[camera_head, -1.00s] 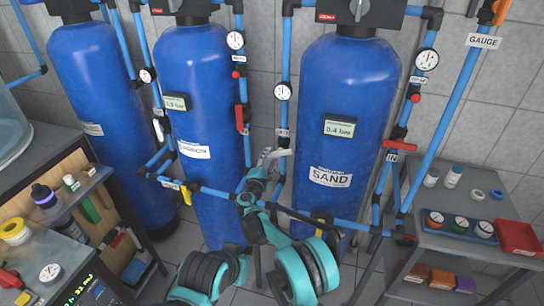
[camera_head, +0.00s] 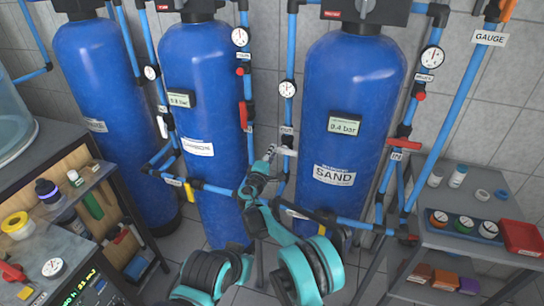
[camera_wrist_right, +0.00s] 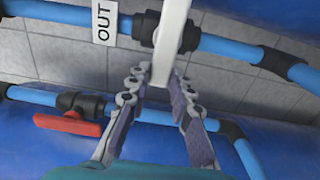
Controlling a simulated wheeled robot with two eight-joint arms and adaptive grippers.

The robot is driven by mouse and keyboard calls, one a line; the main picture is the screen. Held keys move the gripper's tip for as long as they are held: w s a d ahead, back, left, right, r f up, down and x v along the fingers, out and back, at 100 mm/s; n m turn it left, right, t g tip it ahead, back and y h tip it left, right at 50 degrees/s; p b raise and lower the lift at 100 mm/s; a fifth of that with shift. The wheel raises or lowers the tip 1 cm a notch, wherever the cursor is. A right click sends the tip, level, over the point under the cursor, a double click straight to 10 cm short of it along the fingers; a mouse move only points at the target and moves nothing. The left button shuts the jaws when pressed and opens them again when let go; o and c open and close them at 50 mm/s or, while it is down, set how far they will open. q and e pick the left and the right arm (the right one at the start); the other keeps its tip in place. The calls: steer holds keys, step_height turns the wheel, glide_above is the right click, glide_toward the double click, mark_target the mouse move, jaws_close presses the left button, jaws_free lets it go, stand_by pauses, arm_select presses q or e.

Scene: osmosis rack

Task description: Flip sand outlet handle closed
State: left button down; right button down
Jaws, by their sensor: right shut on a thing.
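The blue sand tank (camera_head: 350,95) stands right of centre with a SAND label and a 0.4 bar display. To its left, a vertical blue pipe carries an OUT label (camera_head: 287,130). The white outlet handle (camera_head: 286,151) lies roughly level at this pipe, just below the label. My right gripper (camera_head: 270,152) is at the handle's left end. In the right wrist view, the white handle (camera_wrist_right: 172,40) comes from a black valve body beside the OUT label (camera_wrist_right: 105,24) and runs between the fingers of my right gripper (camera_wrist_right: 157,80), which are shut on it. My left gripper is not visible.
In the wrist view, a red valve handle (camera_wrist_right: 68,124) sits on a nearby blue pipe. A yellow handle (camera_head: 188,190) and a red handle (camera_head: 405,144) are on other pipes. A grey shelf (camera_head: 500,190) stands at right and a cluttered workbench (camera_head: 85,235) at left.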

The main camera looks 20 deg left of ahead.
steer(key=shift+d+r, duration=0.1)
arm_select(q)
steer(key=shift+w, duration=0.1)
arm_select(e)
steer(key=c, duration=1.3)
jaws_free()
steer(key=shift+w, duration=0.1)
steer(key=shift+c, duration=0.2)
